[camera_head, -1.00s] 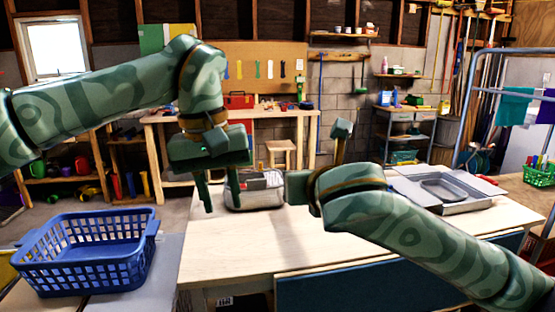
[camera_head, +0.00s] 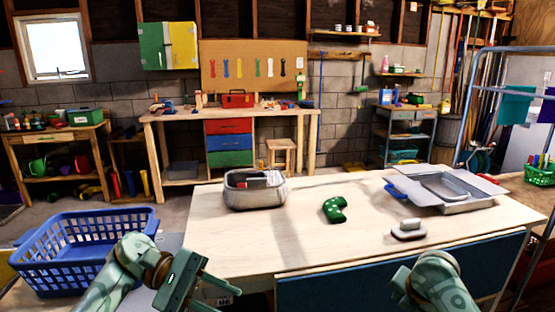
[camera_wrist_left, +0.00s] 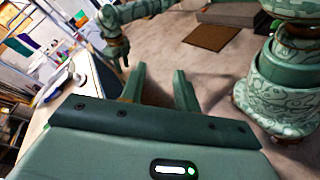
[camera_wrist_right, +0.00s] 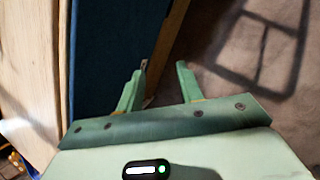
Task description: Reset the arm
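My left arm is low at the front left of the worktable (camera_head: 240,240), beside the blue basket. My left gripper (camera_head: 222,292) is open and empty near the table's front edge; its two spread fingers (camera_wrist_left: 160,82) show in the left wrist view with floor beyond them. My right arm (camera_head: 435,285) is low at the front right, before the table's blue front panel. My right gripper is out of the head view; the right wrist view shows its fingers (camera_wrist_right: 158,86) apart and empty, beside the blue panel and above the floor.
A blue basket (camera_head: 85,262) stands at the left. On the table are a grey bin (camera_head: 254,192), a green spotted item (camera_head: 335,209), a small grey block-like item (camera_head: 408,230) and a grey tray (camera_head: 472,205).

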